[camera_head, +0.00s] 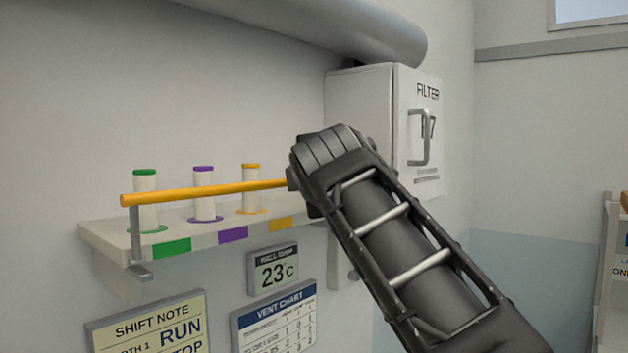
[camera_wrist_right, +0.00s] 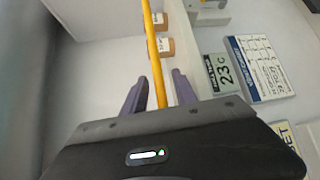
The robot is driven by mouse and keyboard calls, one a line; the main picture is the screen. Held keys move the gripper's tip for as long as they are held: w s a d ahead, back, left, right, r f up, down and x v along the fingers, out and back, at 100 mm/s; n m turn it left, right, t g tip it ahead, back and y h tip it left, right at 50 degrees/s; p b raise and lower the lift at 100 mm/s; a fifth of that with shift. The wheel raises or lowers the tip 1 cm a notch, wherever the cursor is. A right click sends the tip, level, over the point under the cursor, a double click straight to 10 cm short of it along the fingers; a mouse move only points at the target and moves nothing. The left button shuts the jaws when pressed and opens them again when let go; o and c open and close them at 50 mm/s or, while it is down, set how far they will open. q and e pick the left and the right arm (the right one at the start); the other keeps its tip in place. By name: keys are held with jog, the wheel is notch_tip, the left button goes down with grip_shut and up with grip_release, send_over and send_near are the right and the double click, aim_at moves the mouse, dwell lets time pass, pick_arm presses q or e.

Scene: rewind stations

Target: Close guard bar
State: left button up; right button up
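The guard bar (camera_head: 205,193) is an orange-yellow rod running level across the front of a white wall shelf (camera_head: 105,236), with a grey bracket (camera_head: 137,240) at its left end. Its right end is hidden behind my right arm. In the right wrist view, the bar (camera_wrist_right: 151,40) passes between the two dark fingers of my right gripper (camera_wrist_right: 159,78). The fingers are apart, with a gap on each side of the bar. In the head view the fingers are hidden behind the wrist. My left gripper is not in view.
White tubes with green (camera_head: 145,190), purple (camera_head: 204,190) and orange (camera_head: 251,190) caps stand on the shelf behind the bar. A FILTER cabinet (camera_head: 360,95) stands to the right. A temperature display (camera_head: 272,269) and wall signs hang below. A large pipe (camera_head: 330,25) runs above.

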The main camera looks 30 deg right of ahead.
jog(key=b+v, duration=0.2)
jog(key=v, duration=0.5)
jog(key=shift+s+a, duration=0.2)
jog(key=shift+s, duration=0.15)
